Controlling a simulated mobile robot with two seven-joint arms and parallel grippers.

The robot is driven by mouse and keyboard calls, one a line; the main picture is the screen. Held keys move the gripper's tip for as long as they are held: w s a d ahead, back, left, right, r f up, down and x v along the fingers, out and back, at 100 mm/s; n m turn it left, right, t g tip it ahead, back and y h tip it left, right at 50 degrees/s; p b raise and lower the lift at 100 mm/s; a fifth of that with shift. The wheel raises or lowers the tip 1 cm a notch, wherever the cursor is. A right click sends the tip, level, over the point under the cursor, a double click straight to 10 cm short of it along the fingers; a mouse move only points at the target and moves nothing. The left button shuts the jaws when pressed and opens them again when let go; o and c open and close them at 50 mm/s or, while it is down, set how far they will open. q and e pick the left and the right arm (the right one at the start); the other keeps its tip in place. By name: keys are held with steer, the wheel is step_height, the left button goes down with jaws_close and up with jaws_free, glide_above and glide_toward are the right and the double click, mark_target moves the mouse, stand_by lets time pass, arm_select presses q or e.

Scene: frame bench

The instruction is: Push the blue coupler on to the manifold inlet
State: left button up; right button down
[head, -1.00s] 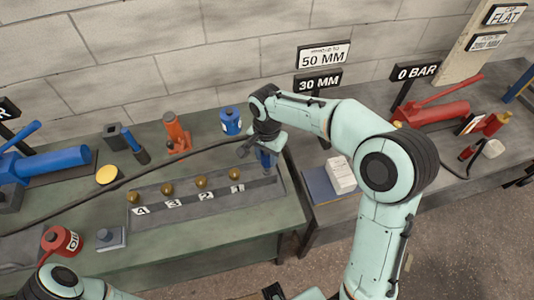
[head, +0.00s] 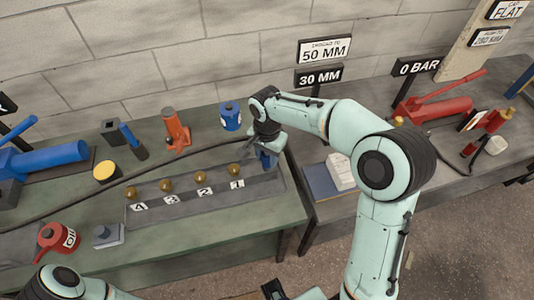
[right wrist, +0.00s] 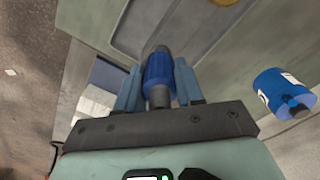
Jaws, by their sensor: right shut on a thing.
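The blue coupler (right wrist: 158,70) is a ribbed blue sleeve with dark grey ends. My right gripper (right wrist: 158,84) is shut on it, one blue-grey finger on each side. In the head view the right gripper (head: 266,154) is over the right end of the manifold (head: 150,217), a long grey block with several brass knobs numbered 1 to 4. The gripper and coupler cover the inlet there, so I cannot tell whether the coupler touches it. Part of my left arm shows at bottom left; its gripper is out of view.
A blue can (head: 230,116) stands close behind the right gripper. A dark hose (head: 190,152) runs along behind the knobs. A red oil can (head: 60,238) and a grey box (head: 107,236) are at front left. A gap separates this bench from the right one, with a blue-and-white item (head: 325,185).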

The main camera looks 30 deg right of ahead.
steer(key=c, duration=0.6)
jaws_free()
steer(key=shift+r, duration=0.1)
step_height(320, 180, up, 13)
steer(key=shift+r+p, duration=0.15)
steer(key=shift+p, duration=0.85)
arm_select(q)
steer(key=shift+w+r, duration=0.3)
steer(key=shift+r, duration=0.25)
steer(key=shift+w+r, duration=0.25)
steer(key=shift+r, duration=0.3)
